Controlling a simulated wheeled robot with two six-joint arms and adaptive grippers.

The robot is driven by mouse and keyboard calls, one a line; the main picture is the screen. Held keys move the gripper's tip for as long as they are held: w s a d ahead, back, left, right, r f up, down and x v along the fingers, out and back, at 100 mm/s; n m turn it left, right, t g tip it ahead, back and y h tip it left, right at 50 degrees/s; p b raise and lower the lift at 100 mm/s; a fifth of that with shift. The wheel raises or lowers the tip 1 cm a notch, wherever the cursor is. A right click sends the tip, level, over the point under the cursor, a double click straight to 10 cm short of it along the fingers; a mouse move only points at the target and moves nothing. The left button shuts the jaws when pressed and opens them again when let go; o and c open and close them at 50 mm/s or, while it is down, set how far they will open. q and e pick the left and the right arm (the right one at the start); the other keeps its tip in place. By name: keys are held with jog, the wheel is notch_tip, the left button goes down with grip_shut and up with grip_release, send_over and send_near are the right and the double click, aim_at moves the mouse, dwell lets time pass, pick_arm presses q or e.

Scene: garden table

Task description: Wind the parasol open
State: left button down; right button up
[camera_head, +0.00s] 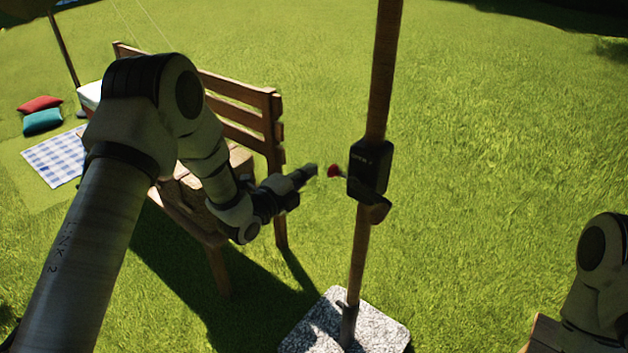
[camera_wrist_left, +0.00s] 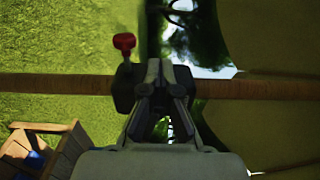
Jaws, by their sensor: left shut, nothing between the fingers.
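The parasol's wooden pole (camera_head: 380,75) stands upright in the head view. It carries a dark crank housing (camera_head: 369,168) with a small red knob (camera_head: 334,171) on its left side. My left gripper (camera_head: 312,170) is shut and empty, just left of the knob with a small gap. In the left wrist view the pole (camera_wrist_left: 60,84) runs sideways across the picture. There the red knob (camera_wrist_left: 124,42) shows up and left of the shut fingertips (camera_wrist_left: 161,66), and the fingers hide part of the housing. My right gripper is out of view.
The pole stands in a speckled stone base (camera_head: 385,325) on the lawn. A wooden bench (camera_head: 235,108) stands behind my left arm. Red (camera_head: 39,104) and teal (camera_head: 42,121) cushions and a checked blanket (camera_head: 55,157) lie at the left. Grass right of the pole is clear.

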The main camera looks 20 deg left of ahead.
pick_arm(q)
jog(key=s+d+r+p, duration=0.1)
jog(key=d+r+p, duration=0.3)
jog(key=r, duration=0.5)
jog(key=shift+s+d+r, duration=0.15)
jog(key=shift+s+d, duration=0.25)
jog(key=shift+d, duration=0.15)
jog(key=c, duration=0.7)
grip_release()
jog(key=shift+a, duration=0.15)
jog(key=b+v, duration=0.2)
jog(key=v, duration=0.8)
